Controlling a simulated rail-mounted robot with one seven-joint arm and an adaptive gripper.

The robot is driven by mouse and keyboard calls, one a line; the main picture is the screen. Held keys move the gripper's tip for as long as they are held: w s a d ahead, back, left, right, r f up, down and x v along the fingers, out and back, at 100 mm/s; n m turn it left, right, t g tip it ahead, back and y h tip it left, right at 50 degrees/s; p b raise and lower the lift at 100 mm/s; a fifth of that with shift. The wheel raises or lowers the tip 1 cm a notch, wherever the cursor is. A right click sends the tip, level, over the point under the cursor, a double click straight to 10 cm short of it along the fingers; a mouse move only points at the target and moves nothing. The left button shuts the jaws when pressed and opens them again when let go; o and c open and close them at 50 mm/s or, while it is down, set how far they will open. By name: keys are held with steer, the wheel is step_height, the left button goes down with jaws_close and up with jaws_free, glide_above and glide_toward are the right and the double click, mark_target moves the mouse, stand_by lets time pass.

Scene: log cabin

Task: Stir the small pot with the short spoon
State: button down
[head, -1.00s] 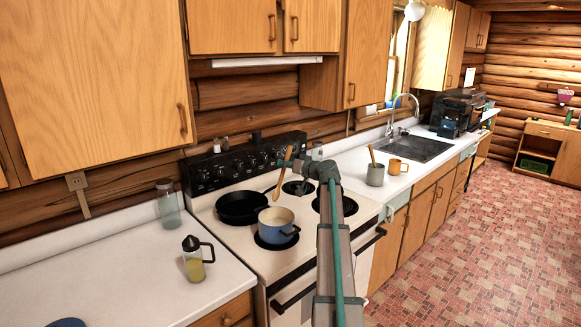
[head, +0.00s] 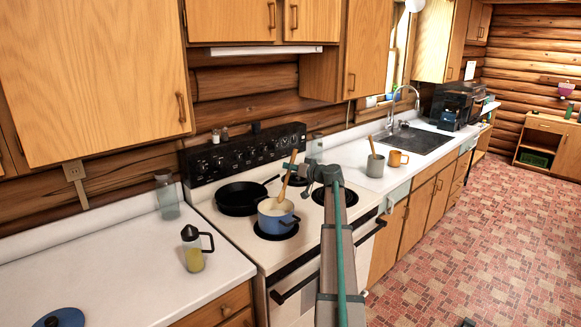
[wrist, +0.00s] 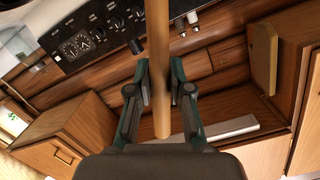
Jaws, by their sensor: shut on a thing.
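The small blue pot (head: 268,222) with pale contents stands on the stove's front-left burner. A wooden spoon (head: 286,184) is in my gripper (head: 298,171), tilted, its lower end at the pot's opening. Whether that end touches the contents I cannot tell. In the wrist view my gripper (wrist: 160,88) is shut around the spoon's handle (wrist: 157,40), whose butt end points toward the palm. The spoon's bowl and the pot are outside the wrist view.
A black frying pan (head: 240,198) sits behind the pot. A grey cup (head: 375,166) with a wooden utensil and an orange mug (head: 397,159) stand right of the stove. A glass jug (head: 193,252), a jar (head: 167,200) and a blue lid (head: 62,318) are on the left counter.

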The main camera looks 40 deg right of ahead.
mark_target(286, 184)
steer(key=shift+a+f+b, duration=0.5)
steer(key=shift+f+b, duration=0.65)
steer(key=shift+b, duration=0.05)
steer(key=shift+a+f+b, duration=0.45)
steer(key=shift+f+b, duration=0.75)
steer(key=shift+a+f+b, duration=0.5)
steer(key=shift+f+b, duration=0.65)
steer(key=shift+b, duration=0.05)
steer(key=shift+d, duration=0.15)
